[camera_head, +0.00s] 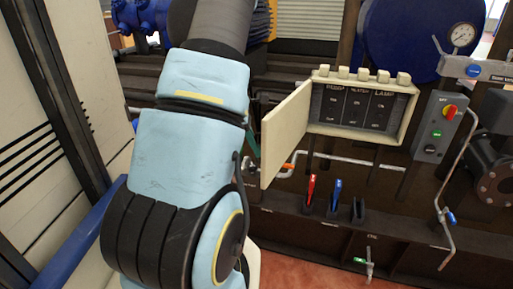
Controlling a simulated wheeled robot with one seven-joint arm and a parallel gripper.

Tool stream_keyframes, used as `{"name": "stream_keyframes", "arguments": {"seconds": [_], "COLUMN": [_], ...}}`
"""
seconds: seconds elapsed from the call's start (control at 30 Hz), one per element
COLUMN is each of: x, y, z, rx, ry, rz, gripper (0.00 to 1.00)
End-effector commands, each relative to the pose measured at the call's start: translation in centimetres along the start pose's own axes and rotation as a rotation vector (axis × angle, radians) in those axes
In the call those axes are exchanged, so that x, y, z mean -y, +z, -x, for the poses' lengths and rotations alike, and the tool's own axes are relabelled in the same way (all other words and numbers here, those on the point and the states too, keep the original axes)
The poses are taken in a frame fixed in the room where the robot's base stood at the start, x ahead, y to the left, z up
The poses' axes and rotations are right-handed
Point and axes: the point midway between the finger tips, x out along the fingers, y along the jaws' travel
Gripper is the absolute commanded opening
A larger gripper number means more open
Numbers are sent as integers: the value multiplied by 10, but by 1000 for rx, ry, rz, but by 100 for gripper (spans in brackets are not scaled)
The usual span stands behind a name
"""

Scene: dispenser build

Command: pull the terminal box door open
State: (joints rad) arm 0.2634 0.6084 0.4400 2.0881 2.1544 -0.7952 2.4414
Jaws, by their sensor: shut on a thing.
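The cream terminal box (407,121) stands open on the machine. Its dark inner panel with labelled switches shows. The box door (287,134) is hinged on the left side of the box and swung well outward, towards me and to the left. No handle shows clearly on the door. My light blue arm fills the left middle of the picture, and its links pass just left of the door's free edge. My gripper is hidden behind my arm, so whether it touches the door cannot be seen.
Right of the box are a grey switch box (437,128) with a red and yellow knob, a bent pipe (447,215) and a pressure gauge (462,36). Below stand a red-handled lever (311,191) and a blue-handled lever (335,194). A pale cabinet (40,120) stands left.

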Motion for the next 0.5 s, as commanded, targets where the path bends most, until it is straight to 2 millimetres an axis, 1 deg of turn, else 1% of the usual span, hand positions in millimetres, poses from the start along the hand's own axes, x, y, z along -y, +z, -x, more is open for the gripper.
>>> {"name": "stream_keyframes", "arguments": {"seconds": [0.03, 0.2, 0.3, 0.5], "x": [-1, -1, 0, 0], "y": [0, 0, 0, 0], "z": [0, 0, 0, 0], "rx": [0, 0, 0, 0], "ry": [2, 2, 2, 1], "rz": [1, 0, 0, 0], "gripper": [16, 35, 45, 45]}}
